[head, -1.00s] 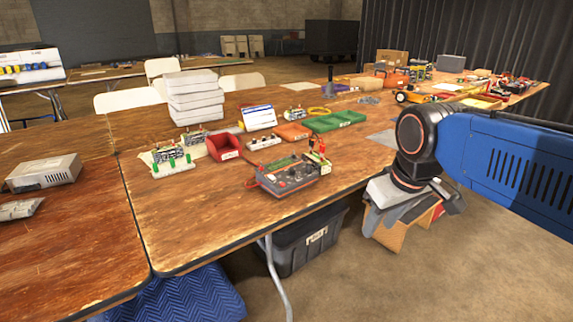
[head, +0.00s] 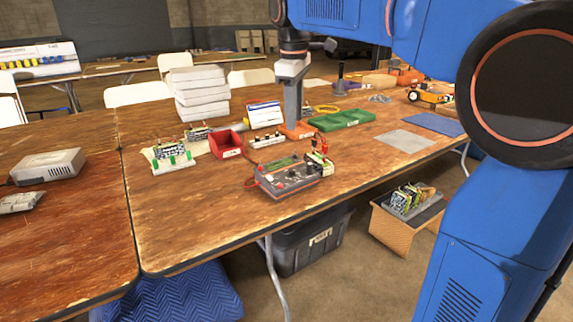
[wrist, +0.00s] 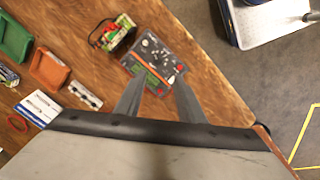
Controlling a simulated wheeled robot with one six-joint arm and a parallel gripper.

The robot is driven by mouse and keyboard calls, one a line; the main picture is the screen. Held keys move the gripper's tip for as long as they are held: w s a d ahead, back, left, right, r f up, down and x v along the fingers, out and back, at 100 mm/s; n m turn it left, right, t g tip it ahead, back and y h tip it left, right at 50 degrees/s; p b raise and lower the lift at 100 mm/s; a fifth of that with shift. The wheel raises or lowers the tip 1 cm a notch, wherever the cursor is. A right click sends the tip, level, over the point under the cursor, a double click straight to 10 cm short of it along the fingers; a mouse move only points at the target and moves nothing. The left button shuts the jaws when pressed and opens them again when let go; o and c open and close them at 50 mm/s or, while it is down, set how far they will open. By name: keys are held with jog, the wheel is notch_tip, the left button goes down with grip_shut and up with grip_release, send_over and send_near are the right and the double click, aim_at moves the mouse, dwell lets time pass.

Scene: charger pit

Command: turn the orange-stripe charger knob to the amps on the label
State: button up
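The charger (head: 287,178) is a dark grey box with a sloped panel of small knobs and a green area, on the table near its front edge. In the wrist view the charger (wrist: 157,62) lies beyond my fingertips, with red and pale knobs. Which knob has the orange stripe is too small to tell. My gripper (wrist: 156,82) is open and empty, its two fingers apart and overlapping the charger's near end in the picture. In the head view my gripper (head: 293,112) points down, above and behind the charger. A battery-like block (head: 318,164) with red clips stands beside the charger.
A red bin (head: 225,143), a white card with blue print (head: 264,114), a terminal strip (head: 266,140) and a green tray (head: 342,120) sit behind the charger. Stacked white boxes (head: 198,95) stand farther back. The table front left of the charger is clear.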

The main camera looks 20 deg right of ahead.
jog(key=w, duration=0.1)
send_near(292, 170)
jog(key=f, duration=0.8)
jog(key=shift+w+d, duration=0.2)
jog(key=shift+w, duration=0.1)
grip_shut()
